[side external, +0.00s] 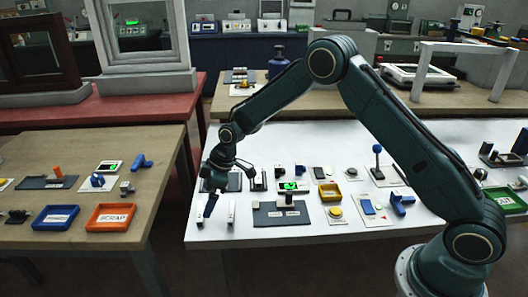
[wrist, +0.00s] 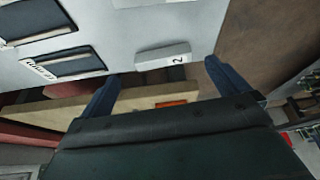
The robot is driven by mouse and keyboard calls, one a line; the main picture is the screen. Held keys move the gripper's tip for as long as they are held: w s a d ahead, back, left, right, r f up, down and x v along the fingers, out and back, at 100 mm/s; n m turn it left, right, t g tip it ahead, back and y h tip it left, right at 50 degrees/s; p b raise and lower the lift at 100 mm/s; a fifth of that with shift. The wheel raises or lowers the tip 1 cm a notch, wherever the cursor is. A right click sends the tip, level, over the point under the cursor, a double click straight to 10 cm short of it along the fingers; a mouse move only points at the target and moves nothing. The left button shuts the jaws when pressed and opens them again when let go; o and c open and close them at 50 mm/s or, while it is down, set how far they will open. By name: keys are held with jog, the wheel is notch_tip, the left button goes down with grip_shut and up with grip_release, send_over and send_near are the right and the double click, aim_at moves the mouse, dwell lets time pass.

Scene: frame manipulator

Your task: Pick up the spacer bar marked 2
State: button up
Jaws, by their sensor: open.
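The spacer bar marked 2 (wrist: 163,55) is a short white block on the white table, with a black "2" at its right end in the wrist view. My gripper (wrist: 162,70) is open, with one blue finger left of the bar and one right of it. No contact with the bar shows, and the height gap is unclear. In the side view my gripper (side external: 209,206) points down over the table's left front corner. Two white upright-looking bars are near it, one partly behind the finger and one to its right (side external: 231,212); their marks are unreadable there.
Dark labelled plates (wrist: 78,65) lie left of the bar in the wrist view. In the side view a dark fixture plate (side external: 268,218) is to the right. The white table's edge (side external: 205,243) is close by. A wooden table holds an orange SCRAP tray (side external: 110,218).

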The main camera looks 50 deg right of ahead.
aim_at(201, 213)
jog(key=shift+x, duration=2.6)
jog(key=shift+s, duration=0.15)
jog(key=c, duration=0.9)
